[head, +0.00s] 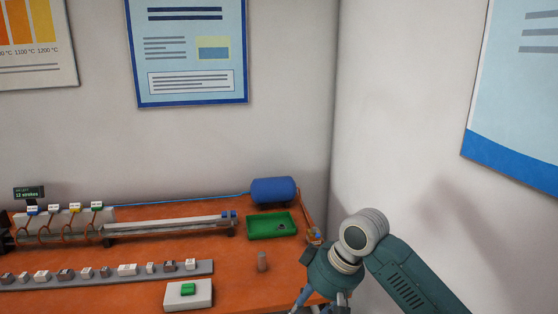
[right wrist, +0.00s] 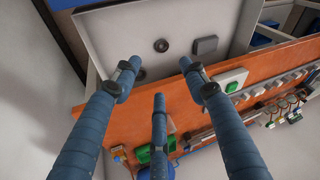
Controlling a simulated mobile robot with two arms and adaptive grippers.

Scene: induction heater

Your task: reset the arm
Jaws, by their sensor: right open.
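My right arm comes in from the right in the head view, over the right end of the bench. Its gripper (head: 320,304) hangs at the bottom edge, partly cut off by the frame. In the right wrist view the blue fingers of the right gripper (right wrist: 155,80) are spread wide with nothing between them. They are in front of the orange bench edge and a light grey panel or tray (right wrist: 120,35). My left gripper is not in view.
A row of labelled blocks lies on a grey strip (head: 110,279). A wall corner is behind my arm.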

